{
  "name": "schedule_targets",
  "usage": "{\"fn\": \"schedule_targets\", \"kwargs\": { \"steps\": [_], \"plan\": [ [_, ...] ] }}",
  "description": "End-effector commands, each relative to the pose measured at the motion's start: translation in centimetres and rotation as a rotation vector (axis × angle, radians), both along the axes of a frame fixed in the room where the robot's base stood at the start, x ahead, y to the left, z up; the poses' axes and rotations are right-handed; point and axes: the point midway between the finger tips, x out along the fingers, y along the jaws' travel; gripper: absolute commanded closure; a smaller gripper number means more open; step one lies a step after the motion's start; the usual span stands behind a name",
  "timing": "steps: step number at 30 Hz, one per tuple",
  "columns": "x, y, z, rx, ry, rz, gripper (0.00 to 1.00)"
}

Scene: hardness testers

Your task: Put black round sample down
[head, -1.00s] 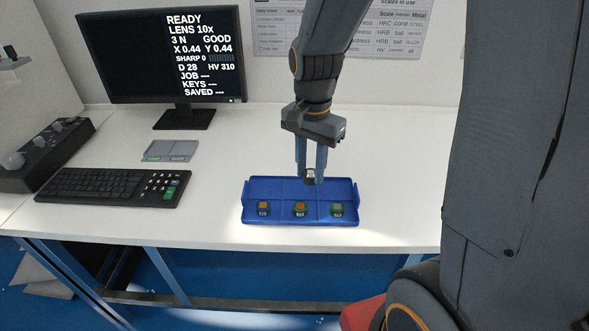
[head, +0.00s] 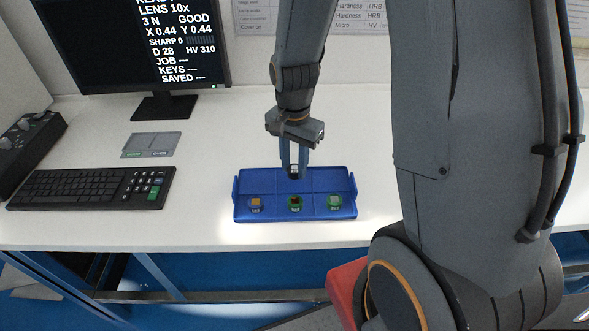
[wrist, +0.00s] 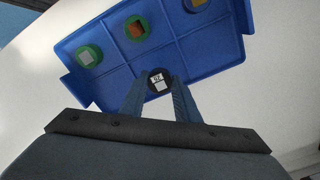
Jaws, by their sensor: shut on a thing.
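In the wrist view the sample (wrist: 153,76) is over the tray's edge side, close to the back middle compartment. Whether the sample touches the tray floor I cannot tell.
The tray's front row holds an orange-topped sample (head: 256,203), a green one with a reddish top (head: 295,203) and a green one with a grey top (head: 334,202). A keyboard (head: 85,188), a grey two-part plate (head: 152,145) and a monitor (head: 150,45) stand left.

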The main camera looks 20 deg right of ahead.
Motion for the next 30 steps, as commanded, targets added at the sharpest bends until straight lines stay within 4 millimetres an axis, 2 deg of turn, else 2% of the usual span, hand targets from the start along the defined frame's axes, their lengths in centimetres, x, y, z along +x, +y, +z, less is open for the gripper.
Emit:
{"fn": "schedule_targets", "kwargs": {
  "steps": [3,6,18,19,22,30],
  "plan": [
    [-0.1,0.1,-1.5,0.000,0.004,0.001,0.97],
    [0.0,0.1,-2.1,0.000,0.001,0.002,0.97],
    [0.0,0.1,-2.5,0.000,0.000,0.003,0.97],
    [0.0,0.1,-2.6,0.000,0.000,0.003,0.69],
    [0.0,0.1,-2.5,0.000,0.000,0.003,0.53],
    [0.0,0.1,-2.5,0.000,0.000,0.002,0.52]
  ]
}}
